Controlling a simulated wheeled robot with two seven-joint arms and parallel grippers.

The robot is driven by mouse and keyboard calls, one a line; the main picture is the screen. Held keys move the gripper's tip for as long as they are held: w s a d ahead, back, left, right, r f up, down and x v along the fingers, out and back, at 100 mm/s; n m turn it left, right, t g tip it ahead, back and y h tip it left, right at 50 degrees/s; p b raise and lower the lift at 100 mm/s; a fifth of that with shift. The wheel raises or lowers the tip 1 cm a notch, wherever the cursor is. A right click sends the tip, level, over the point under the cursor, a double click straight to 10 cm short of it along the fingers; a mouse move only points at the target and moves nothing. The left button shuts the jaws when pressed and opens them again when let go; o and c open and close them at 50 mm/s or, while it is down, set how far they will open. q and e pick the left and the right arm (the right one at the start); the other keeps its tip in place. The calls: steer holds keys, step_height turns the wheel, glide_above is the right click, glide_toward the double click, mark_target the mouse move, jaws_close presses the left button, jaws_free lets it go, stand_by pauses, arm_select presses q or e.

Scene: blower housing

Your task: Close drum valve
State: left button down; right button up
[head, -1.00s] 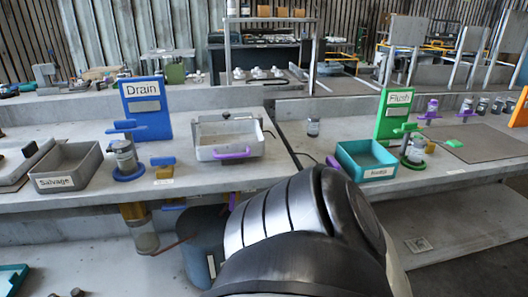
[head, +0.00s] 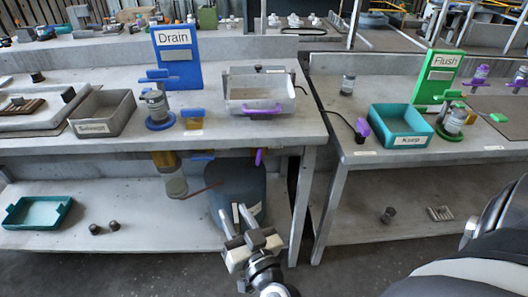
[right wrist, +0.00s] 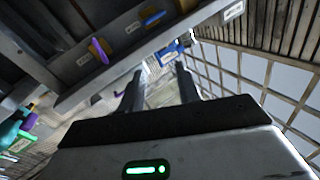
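The dark blue-grey drum (head: 245,188) stands under the left bench in the head view, its lower part hidden behind my right gripper (head: 234,217). A purple handle (head: 259,157) and a blue handle (head: 203,155) show under the bench's front edge; I cannot tell which, if either, is the drum valve. My right gripper is open and empty, pointing toward the drum. In the right wrist view its two fingers (right wrist: 160,70) stand apart with nothing between them. My left gripper is not in view.
The bench top (head: 290,128) overhangs the drum, with a bench leg (head: 304,205) to its right. A teal tray (head: 38,213) and two small dark cylinders (head: 104,228) are on the lower shelf.

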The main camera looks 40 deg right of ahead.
steer(key=d+f+m+g+h, duration=0.1)
steer(key=d+m+g+h, duration=0.25)
steer(key=d+h, duration=0.35)
glide_toward(259, 157)
steer(key=shift+m, duration=0.45)
steer(key=x, duration=0.8)
steer(key=shift+w+d+f+b, duration=0.15)
steer(key=shift+w+b, duration=0.1)
steer(key=shift+b, duration=0.15)
steer(key=shift+c, duration=0.3)
jaws_close()
